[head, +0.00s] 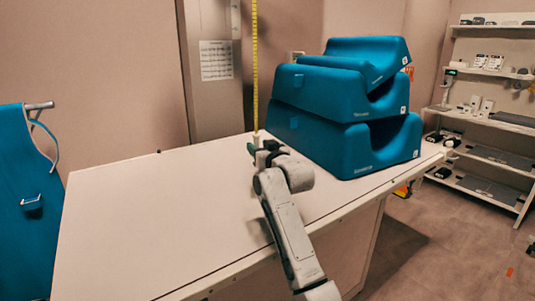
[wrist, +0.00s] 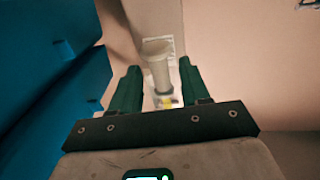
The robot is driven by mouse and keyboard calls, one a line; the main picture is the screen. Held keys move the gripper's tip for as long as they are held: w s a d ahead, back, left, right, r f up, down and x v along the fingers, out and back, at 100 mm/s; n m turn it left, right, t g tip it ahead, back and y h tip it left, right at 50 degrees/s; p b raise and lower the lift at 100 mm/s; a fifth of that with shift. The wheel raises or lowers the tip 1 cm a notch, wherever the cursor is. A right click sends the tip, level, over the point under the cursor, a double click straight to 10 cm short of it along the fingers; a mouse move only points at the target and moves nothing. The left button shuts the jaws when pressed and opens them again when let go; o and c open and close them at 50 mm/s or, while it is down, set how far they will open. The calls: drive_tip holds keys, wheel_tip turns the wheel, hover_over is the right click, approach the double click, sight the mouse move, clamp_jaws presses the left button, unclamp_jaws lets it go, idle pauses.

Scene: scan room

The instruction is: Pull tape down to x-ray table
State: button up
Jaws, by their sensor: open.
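The yellow tape (head: 255,70) hangs straight down from above in the head view, in front of the grey column. Its lower end meets a small pale end piece (head: 257,138) just above the white x-ray table (head: 130,220). My gripper (head: 263,149) is at this lower end, above the tabletop. In the wrist view my gripper (wrist: 158,78) has its two green fingers apart. A pale cylindrical piece (wrist: 158,66) shows between them, with a bit of yellow below it. I see gaps on both sides of it.
Stacked blue foam cushions (head: 345,110) stand on the table right of my gripper, and fill the left of the wrist view. A grey column (head: 212,100) rises behind the table. A blue apron (head: 25,210) hangs at left. The left tabletop is clear. Shelves (head: 490,120) stand far right.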

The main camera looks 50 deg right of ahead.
drive_tip(key=v, duration=0.6)
drive_tip(key=shift+s, duration=0.2)
drive_tip(key=shift+a, duration=0.1)
drive_tip(key=shift+c, duration=0.3)
